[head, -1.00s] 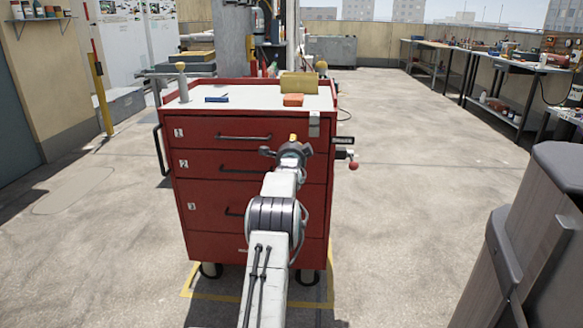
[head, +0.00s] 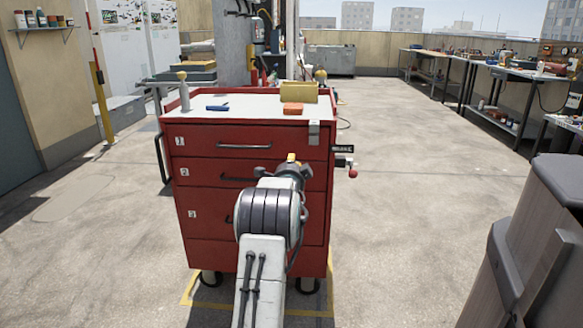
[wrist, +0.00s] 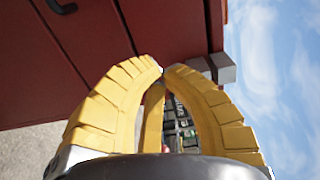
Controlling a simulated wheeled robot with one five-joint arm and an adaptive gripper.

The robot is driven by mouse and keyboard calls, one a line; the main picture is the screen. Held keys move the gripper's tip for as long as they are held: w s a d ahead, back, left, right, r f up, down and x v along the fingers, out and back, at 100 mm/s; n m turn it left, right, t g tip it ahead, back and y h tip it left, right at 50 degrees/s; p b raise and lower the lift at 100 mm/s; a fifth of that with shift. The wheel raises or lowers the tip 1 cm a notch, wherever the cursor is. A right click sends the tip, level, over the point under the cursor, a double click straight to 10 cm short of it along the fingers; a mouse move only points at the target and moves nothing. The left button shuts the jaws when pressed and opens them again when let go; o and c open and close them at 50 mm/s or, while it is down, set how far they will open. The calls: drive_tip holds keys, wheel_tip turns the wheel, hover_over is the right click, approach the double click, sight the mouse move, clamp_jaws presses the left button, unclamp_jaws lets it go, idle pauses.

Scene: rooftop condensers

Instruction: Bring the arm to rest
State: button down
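My arm reaches forward in the head view, with its elbow low before the red drawer cabinet (head: 205,150). My gripper (head: 292,158) is at the front of the cabinet, below its top, mostly hidden behind my wrist and elbow. In the wrist view the yellow ribbed fingers of my gripper (wrist: 162,70) curve together and their tips meet. I see nothing held between them. The red cabinet front (wrist: 90,60) fills the upper left of that view; I cannot tell the exact gap to it.
On the cabinet top are a blue item (head: 217,107), an orange block (head: 293,108) and a yellow block (head: 297,92). A red-knobbed lever (head: 350,172) sticks out at its right side. A grey bin (head: 525,250) stands near right. Open floor (head: 410,160) lies between cabinet and benches.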

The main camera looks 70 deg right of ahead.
drive_tip(key=shift+v, duration=1.5)
